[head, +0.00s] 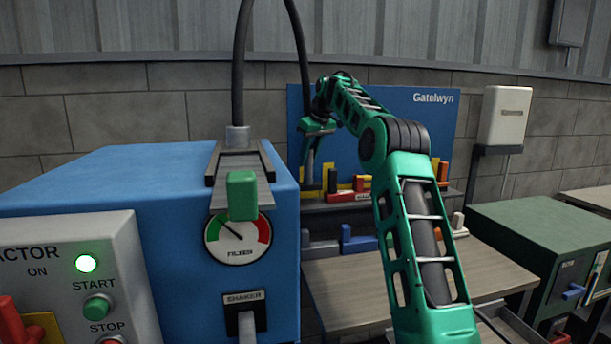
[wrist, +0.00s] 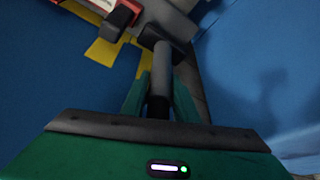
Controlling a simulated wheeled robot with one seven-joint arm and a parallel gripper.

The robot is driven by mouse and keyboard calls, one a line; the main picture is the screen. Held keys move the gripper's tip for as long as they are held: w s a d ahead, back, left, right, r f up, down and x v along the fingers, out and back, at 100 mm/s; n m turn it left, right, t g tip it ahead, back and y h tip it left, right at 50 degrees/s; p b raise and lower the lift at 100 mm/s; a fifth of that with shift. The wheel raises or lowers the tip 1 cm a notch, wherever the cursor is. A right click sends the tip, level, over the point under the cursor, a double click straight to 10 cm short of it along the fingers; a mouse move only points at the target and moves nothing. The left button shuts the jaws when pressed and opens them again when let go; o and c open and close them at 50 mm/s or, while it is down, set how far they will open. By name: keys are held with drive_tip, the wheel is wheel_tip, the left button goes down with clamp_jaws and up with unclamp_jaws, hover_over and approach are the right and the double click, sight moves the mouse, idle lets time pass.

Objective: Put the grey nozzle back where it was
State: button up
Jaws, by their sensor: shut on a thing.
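The grey nozzle (wrist: 162,62) is between the two green fingers of my gripper (wrist: 159,98) in the wrist view. My gripper is shut on it. In the head view my gripper (head: 318,127) is in front of the blue Gatelwyn board (head: 425,125), near its left side, and the nozzle (head: 309,165) points down below it. A black hose (head: 299,40) loops over from the blue machine to the nozzle. A yellow piece (wrist: 104,50) and dark blocks show close to the nozzle's far end in the wrist view. I cannot tell whether they touch.
The blue machine (head: 120,185) with a green block (head: 242,195) and a gauge stands at the left. Red and yellow tools (head: 350,192) line the shelf below the board. A wooden bench (head: 355,285) and a green cabinet (head: 535,235) are at the right.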

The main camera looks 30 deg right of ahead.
sight(308, 171)
drive_tip(key=shift+s+f, duration=0.1)
drive_tip(key=shift+f, duration=2)
drive_tip(key=shift+w+f, duration=0.25)
drive_tip(key=shift+f, duration=0.25)
drive_tip(key=o, duration=1)
drive_tip(key=shift+f, duration=0.1)
drive_tip(key=v, duration=1.1)
drive_tip(key=shift+d+r, duration=0.1)
drive_tip(key=shift+r, duration=0.2)
drive_tip(key=shift+s+r, duration=0.2)
drive_tip(key=shift+r, duration=0.1)
